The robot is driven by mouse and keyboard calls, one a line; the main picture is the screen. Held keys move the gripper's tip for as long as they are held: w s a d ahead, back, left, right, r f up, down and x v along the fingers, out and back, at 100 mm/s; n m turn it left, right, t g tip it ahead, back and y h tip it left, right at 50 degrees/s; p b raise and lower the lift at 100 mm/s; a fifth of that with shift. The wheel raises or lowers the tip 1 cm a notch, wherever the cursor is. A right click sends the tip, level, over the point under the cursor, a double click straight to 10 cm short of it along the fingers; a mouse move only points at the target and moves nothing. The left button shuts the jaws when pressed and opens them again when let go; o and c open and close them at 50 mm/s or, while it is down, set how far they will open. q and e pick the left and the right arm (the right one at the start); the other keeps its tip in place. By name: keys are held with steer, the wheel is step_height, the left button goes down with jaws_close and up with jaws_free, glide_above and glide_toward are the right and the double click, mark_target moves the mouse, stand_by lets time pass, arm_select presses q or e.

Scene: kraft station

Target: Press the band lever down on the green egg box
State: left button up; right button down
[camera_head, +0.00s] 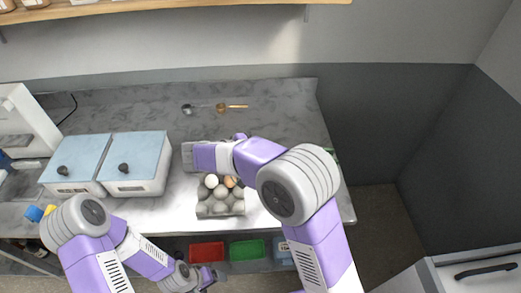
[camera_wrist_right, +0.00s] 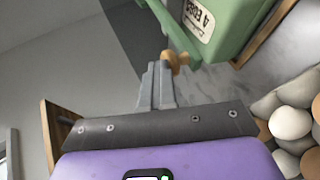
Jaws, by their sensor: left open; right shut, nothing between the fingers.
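The green egg box (camera_wrist_right: 232,22) with a printed label fills the top right of the right wrist view. A thin green bar with a tan knob (camera_wrist_right: 180,60), apparently the band lever, runs along its left side. My right gripper (camera_wrist_right: 158,72) is shut and empty. Its fingertips are close beside the knob; I cannot tell whether they touch. My left gripper (camera_head: 207,278) is open and empty, low in front of the counter.
A grey egg tray (camera_head: 220,208) holds several eggs in front of my right arm. Two blue-lidded white bins (camera_head: 137,180) stand to the left. Measuring spoons (camera_head: 232,106) lie at the back. Red (camera_head: 207,252) and green (camera_head: 247,250) bins sit below the counter.

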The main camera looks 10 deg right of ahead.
steer(key=shift+s+a+f+y, duration=0.15)
steer(key=shift+a+f, duration=0.05)
steer(key=shift+f, duration=0.5)
steer(key=shift+s+a+f+y, duration=0.15)
steer(key=shift+f, duration=0.55)
steer(key=s+a+r+p, duration=0.2)
steer(key=a+r+p, duration=0.2)
steer(key=a+r, duration=0.3)
step_height(320, 180, up, 4)
steer(key=shift+a+r, duration=0.1)
steer(key=shift+a, duration=0.25)
steer(key=shift+s, duration=0.1)
